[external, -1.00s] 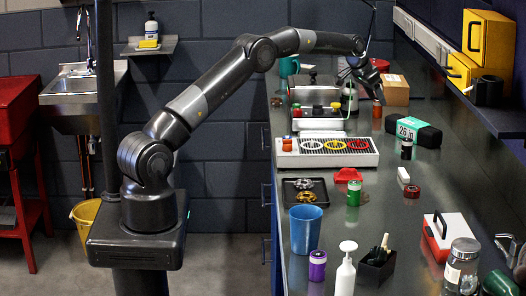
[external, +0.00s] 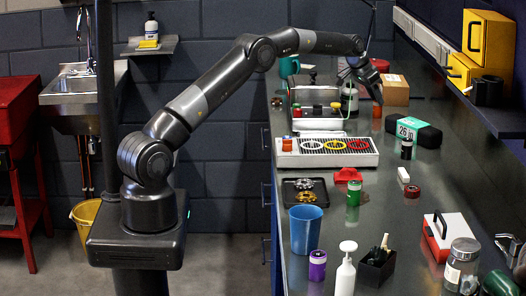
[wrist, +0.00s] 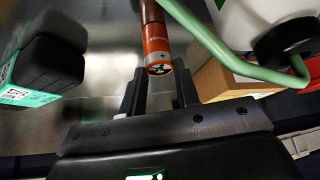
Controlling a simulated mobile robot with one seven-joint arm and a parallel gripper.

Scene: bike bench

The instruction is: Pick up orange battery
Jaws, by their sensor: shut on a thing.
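The orange battery (external: 377,111) is upright at the back of the bench, left of the black 26 in box. My gripper (wrist: 159,82) is shut on the battery. In the external view my gripper (external: 375,98) is right above it and hides its top. I cannot tell whether its base touches the bench.
The black 26 in box (external: 417,132) lies close on the right. A cardboard box (external: 396,92) stands behind. A green curved tube (wrist: 225,55) runs close to the fingers.

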